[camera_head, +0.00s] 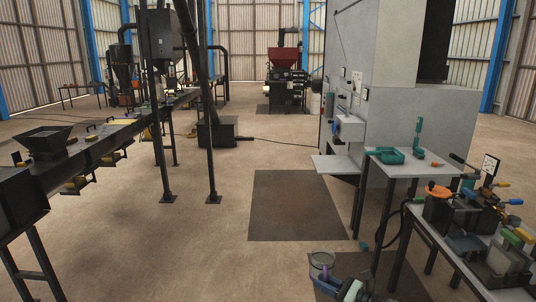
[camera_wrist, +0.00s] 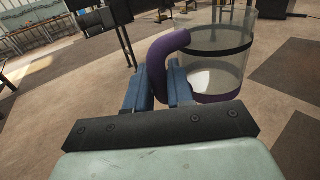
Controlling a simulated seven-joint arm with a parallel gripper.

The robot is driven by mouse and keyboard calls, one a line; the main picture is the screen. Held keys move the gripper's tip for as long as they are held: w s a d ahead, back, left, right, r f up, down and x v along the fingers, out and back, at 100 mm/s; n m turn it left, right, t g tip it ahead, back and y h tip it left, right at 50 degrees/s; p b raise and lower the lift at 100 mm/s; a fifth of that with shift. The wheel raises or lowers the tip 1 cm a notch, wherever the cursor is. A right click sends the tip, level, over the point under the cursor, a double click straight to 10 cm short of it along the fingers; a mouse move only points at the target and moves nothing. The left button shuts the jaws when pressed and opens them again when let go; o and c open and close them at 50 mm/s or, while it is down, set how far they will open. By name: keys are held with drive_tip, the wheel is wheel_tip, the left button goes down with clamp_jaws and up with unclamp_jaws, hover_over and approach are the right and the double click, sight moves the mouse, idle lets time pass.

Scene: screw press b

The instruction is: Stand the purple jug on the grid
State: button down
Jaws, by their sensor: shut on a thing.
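The purple jug is a clear cylinder with a dark band and a curved purple handle. In the head view the jug (camera_head: 321,260) is low in the picture, right of centre. In the wrist view its clear body (camera_wrist: 222,50) is upper right, seemingly upright and held above the floor. My gripper (camera_wrist: 163,78) is shut on the purple handle (camera_wrist: 165,50), with blue-grey fingers on either side of it. In the head view my gripper (camera_head: 333,279) comes from the bottom edge. I cannot make out the grid in either view.
At right stands a white-topped table (camera_head: 405,164) with a green tray (camera_head: 385,155). Nearer is a bench (camera_head: 462,262) crowded with tools and coloured handles. A grey cabinet (camera_head: 400,110) with a small shelf (camera_head: 335,165) stands behind. A dark conveyor (camera_head: 95,150) runs at left. The middle floor is clear.

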drive_tip(key=shift+a, duration=0.35)
drive_tip(key=s+d+r+m+t+h, duration=0.1)
drive_tip(key=s+d+m+t+h, duration=0.3)
drive_tip(key=d, duration=1.8)
drive_tip(key=s+d+r+m+t+h, duration=0.1)
drive_tip(key=s+d+m+h, duration=0.3)
drive_tip(key=d, duration=1.7)
drive_tip(key=s+d+r+m+t+h, duration=0.15)
drive_tip(key=d+h, duration=0.45)
drive_tip(key=d, duration=1.6)
drive_tip(key=w+d+f+m+h, duration=0.2)
drive_tip(key=d+f+m+h, duration=0.15)
drive_tip(key=d, duration=0.75)
drive_tip(key=shift+t+h, duration=0.25)
drive_tip(key=shift+s+f, duration=0.15)
drive_tip(key=shift+f, duration=4.05)
drive_tip(key=shift+f, duration=0.2)
drive_tip(key=c, duration=1)
unclamp_jaws()
